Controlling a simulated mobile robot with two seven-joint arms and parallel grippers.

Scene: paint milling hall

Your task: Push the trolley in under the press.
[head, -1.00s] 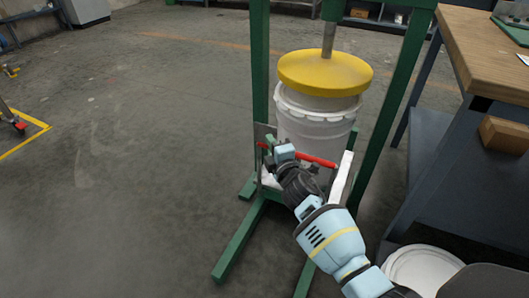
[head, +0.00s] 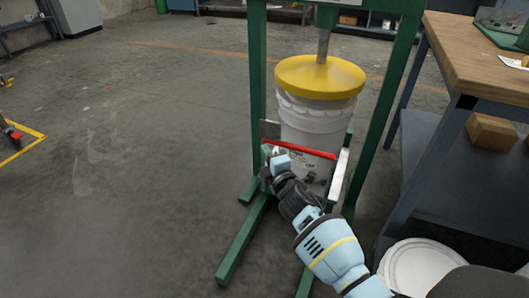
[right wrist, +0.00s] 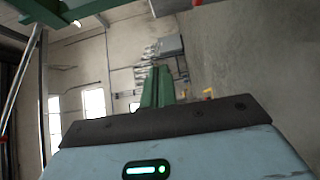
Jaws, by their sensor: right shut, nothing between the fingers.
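The green press frame (head: 409,65) stands in the middle of the head view, with a round yellow plate (head: 320,74) hanging from its rod. A white bucket (head: 312,128) stands upright below the plate, between the posts. A red bar (head: 312,151) crosses in front of the bucket between grey side plates; it looks like the trolley's handle. The trolley's deck and wheels are hidden by my arm and the frame. My right gripper (head: 275,157) is shut and empty, just below the bar's left end; I cannot tell whether it touches. My left gripper is out of view.
A workbench (head: 480,65) with a cardboard box (head: 492,131) on its lower shelf stands close on the right. A round white lid (head: 420,266) is at the lower right. The green legs (head: 243,240) reach forward along the floor.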

